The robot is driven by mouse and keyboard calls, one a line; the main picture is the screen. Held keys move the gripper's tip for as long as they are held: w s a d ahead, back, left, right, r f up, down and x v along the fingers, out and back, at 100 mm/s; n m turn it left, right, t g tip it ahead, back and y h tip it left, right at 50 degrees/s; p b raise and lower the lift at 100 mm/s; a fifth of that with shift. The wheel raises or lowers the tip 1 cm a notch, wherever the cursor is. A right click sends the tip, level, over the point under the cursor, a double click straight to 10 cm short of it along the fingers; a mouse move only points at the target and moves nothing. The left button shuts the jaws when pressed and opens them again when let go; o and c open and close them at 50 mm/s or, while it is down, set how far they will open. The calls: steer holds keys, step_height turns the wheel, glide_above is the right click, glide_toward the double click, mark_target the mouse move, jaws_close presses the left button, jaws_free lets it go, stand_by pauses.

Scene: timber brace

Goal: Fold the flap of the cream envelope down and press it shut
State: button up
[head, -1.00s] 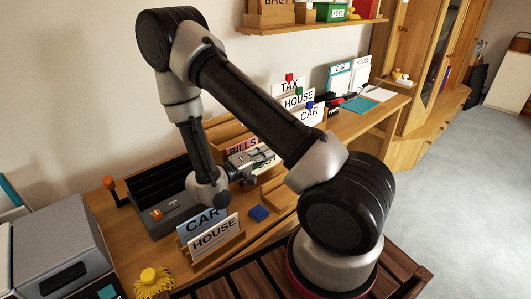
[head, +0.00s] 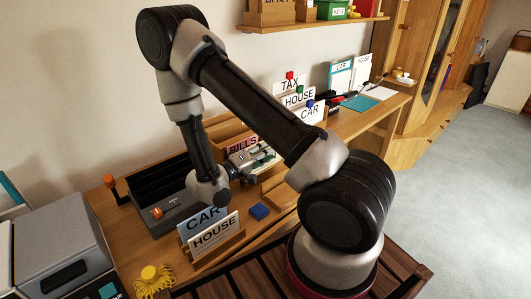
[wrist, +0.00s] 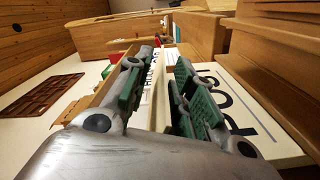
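My gripper (head: 250,162) is low over the desk, in front of the tray marked BILLS (head: 242,146). In the wrist view its two green-padded fingers (wrist: 165,75) stand apart, with a narrow pale strip (wrist: 160,95) showing in the gap; I cannot tell whether they touch it. A pale sheet or card with large dark letters (wrist: 228,100) lies beside and under the right finger. I cannot pick out the cream envelope or its flap for certain in either view. The fingers and wrist hide part of the desk here.
Blue CAR and white HOUSE cards stand in a wooden holder (head: 216,238) in front of my wrist. A blue block (head: 260,211) sits right of it. A dark slotted tray (head: 158,190) is left. TAX, HOUSE and CAR cards (head: 298,98) stand behind my arm.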

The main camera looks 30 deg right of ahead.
steer(key=shift+a, duration=0.1)
steer(key=s+a, duration=0.2)
steer(key=a, duration=0.9)
steer(key=shift+s+a, duration=0.2)
steer(key=shift+a, duration=0.1)
